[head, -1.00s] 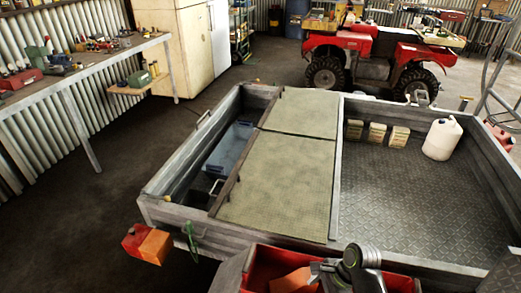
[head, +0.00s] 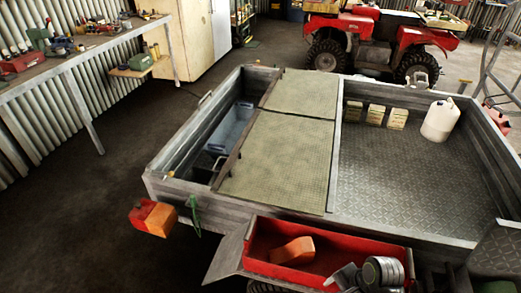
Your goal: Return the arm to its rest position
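My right gripper (head: 346,276) shows at the bottom edge of the head view, right of centre, over the near right part of a red tray (head: 389,251). Only part of it and a grey wrist link show, so I cannot tell whether its fingers are open or shut. I see nothing held in it. An orange block-like thing (head: 293,251) lies in the tray, to the left of the gripper and apart from it. My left gripper is not in view.
A trailer (head: 270,228) fills the middle, with two tan panels (head: 281,150), a blue bin (head: 232,126) and a white jug (head: 441,119). A red and orange box (head: 153,217) sticks out at its near left corner. A workbench (head: 75,58) stands left; floor between is clear.

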